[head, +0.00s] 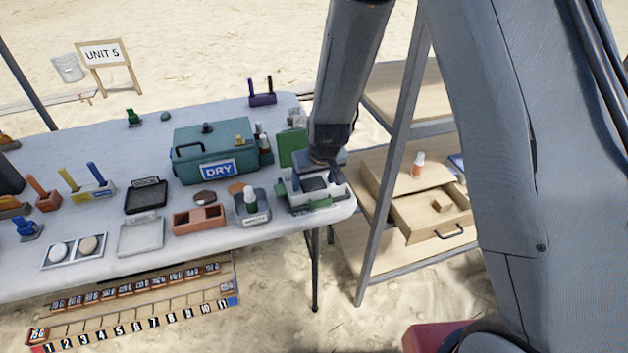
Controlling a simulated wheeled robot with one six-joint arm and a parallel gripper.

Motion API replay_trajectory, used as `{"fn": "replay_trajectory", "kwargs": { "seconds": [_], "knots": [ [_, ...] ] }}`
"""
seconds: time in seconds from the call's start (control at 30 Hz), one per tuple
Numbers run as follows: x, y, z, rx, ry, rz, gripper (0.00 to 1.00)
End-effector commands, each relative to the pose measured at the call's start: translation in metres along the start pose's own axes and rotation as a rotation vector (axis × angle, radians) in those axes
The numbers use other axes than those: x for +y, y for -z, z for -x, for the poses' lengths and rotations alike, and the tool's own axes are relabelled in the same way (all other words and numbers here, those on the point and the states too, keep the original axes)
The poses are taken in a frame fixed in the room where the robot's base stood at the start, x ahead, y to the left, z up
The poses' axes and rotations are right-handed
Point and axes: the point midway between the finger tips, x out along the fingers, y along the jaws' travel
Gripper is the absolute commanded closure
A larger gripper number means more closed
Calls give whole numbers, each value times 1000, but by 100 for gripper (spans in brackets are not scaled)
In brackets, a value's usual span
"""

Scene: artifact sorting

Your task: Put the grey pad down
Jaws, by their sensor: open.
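My gripper (324,168) is over the right end of the white table (285,230), pointing down. Its jaws are open, but the fingertips are small and partly hidden by the wrist. Right below it stands a grey and white piece (298,196) with a dark top and a bit of green at its front. I cannot tell whether the gripper touches it. I cannot single out the grey pad with certainty; it may be among the grey parts under the gripper.
Close on the left are a small bottle in a grey holder (252,210), a green panel (293,148) and a teal DRY box (217,150). A brown tray (199,220) and grey tray (141,238) lie further left. Wooden shelves (385,160) with an open drawer (432,215) stand at right.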

Motion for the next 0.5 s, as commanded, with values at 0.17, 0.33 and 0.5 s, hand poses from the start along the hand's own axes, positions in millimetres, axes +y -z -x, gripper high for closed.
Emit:
{"fn": "replay_trajectory", "kwargs": {
  "seconds": [0.17,0.33,0.5],
  "knots": [
    [0,1,27,2,0,-2,28],
    [0,1,60,1,0,0,28],
    [0,1,88,0,0,0,28]
  ]
}}
